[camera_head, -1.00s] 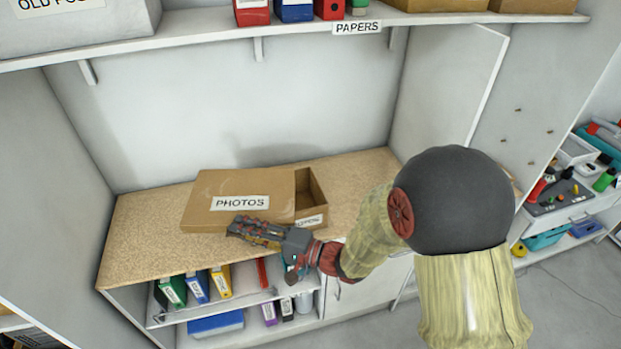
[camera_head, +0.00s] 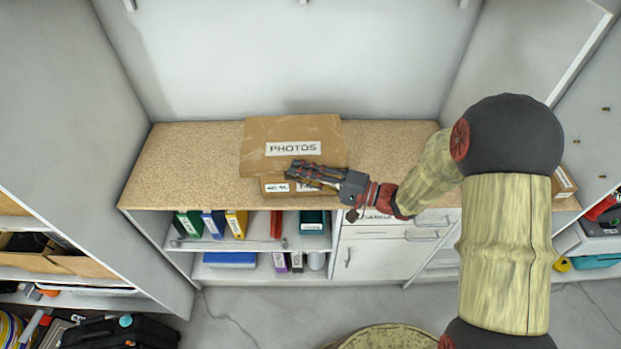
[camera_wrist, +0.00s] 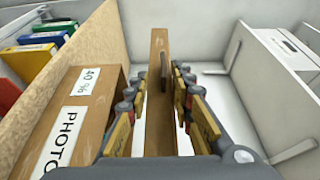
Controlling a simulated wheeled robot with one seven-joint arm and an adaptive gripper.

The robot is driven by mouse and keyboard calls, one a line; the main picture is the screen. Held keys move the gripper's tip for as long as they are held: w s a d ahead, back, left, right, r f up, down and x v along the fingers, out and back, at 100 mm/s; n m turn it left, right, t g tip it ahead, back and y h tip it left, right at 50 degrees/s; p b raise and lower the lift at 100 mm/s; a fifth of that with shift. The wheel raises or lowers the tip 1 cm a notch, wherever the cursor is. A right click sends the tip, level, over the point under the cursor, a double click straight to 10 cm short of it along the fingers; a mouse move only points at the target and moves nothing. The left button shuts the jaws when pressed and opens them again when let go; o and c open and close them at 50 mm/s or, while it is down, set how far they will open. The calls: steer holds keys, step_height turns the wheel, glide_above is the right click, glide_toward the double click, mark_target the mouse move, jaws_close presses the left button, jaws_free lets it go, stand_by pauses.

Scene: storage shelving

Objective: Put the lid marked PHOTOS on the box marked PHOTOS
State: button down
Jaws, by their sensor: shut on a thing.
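The brown lid marked PHOTOS (camera_head: 293,146) appears broad and flat in the head view, over the box and hiding most of it. The brown box marked PHOTOS (camera_head: 277,188) stands on the worktop, with its labelled front partly showing below the lid. My gripper (camera_head: 303,174) is shut on the lid's near edge. In the wrist view, the lid (camera_wrist: 159,105) is edge-on between the fingers of my gripper (camera_wrist: 172,78). There the box (camera_wrist: 101,118) is to the left, with a visible gap between it and the lid. The box's inside is hidden.
The speckled worktop (camera_head: 185,165) is clear left of the box. Several binders (camera_head: 213,223) stand in the shelf below, beside white drawers (camera_head: 385,255). A wall is behind, and a tall side panel (camera_head: 75,110) is at left. A small box (camera_head: 563,182) lies far right.

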steer(key=w+d+f, duration=0.1)
steer(key=w+f, duration=0.1)
steer(key=f, duration=0.2)
steer(key=w+d+f+b, duration=0.1)
steer(key=w+f, duration=0.2)
steer(key=f, duration=0.2)
steer(key=shift+d+f, duration=0.25)
steer(key=shift+f, duration=0.05)
steer(key=c, duration=1.5)
jaws_free()
steer(key=shift+w+r, duration=0.1)
steer(key=shift+w, duration=0.05)
steer(key=shift+c, duration=0.2)
